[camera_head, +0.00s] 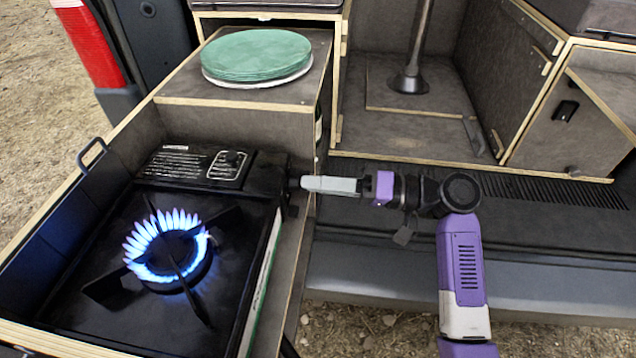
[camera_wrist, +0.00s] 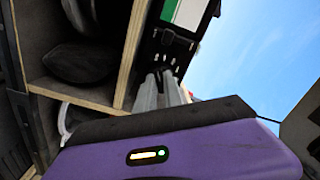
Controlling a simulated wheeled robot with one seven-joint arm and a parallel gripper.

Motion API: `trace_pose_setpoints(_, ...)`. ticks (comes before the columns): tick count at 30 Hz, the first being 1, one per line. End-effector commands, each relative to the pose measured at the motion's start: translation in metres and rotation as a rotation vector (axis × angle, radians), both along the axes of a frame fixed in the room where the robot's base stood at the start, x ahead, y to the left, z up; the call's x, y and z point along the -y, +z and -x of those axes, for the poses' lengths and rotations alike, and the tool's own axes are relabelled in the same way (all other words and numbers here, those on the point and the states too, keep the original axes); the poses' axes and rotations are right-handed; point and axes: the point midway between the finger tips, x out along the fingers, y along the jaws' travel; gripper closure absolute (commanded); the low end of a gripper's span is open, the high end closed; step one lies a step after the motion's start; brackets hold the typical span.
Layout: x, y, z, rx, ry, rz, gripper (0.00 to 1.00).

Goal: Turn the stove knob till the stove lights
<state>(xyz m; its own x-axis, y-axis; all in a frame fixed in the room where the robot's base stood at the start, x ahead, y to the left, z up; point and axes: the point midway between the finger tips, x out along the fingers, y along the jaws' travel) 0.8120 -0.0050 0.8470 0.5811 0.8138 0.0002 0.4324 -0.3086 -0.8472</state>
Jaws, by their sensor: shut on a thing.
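The black camping stove (camera_head: 90,290) sits in the wooden pull-out at the left. A ring of blue flames burns around its burner (camera_head: 172,255). The stove knob (camera_head: 294,188) is on the stove's right side in the head view, mostly hidden by my fingers. My gripper (camera_head: 304,185) reaches it from the right and is shut on the knob. In the wrist view my grey fingers (camera_wrist: 165,82) meet the stove's dark end, next to a green and white label (camera_wrist: 186,12). How far the knob is turned cannot be seen.
A round green lid-like disc (camera_head: 257,55) lies on the wooden box behind the stove. A table-leg post (camera_head: 411,80) stands in the van's rear. Wooden cabinets (camera_head: 540,110) stand at the right. The dark floor around my arm is clear.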

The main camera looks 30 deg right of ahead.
Motion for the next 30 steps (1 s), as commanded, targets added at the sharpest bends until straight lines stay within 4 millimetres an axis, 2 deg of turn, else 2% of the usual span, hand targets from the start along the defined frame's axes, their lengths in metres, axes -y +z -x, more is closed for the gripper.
trace_pose_setpoints(2, 0.0, -0.002, 0.0, -0.004, -0.001, 0.001, 1.0)
trace_pose_setpoints(3, 0.0, -0.002, 0.0, -0.004, -0.001, 0.001, 0.86)
trace_pose_setpoints(6, 0.0, -0.002, 0.0, -0.004, 0.0, 0.0, 0.67)
trace_pose_setpoints(17, 0.002, 0.0, 0.001, -0.002, -0.001, 0.0, 0.66)
trace_pose_setpoints(30, 0.053, -0.001, 0.037, -0.002, -0.002, 0.0, 0.66)
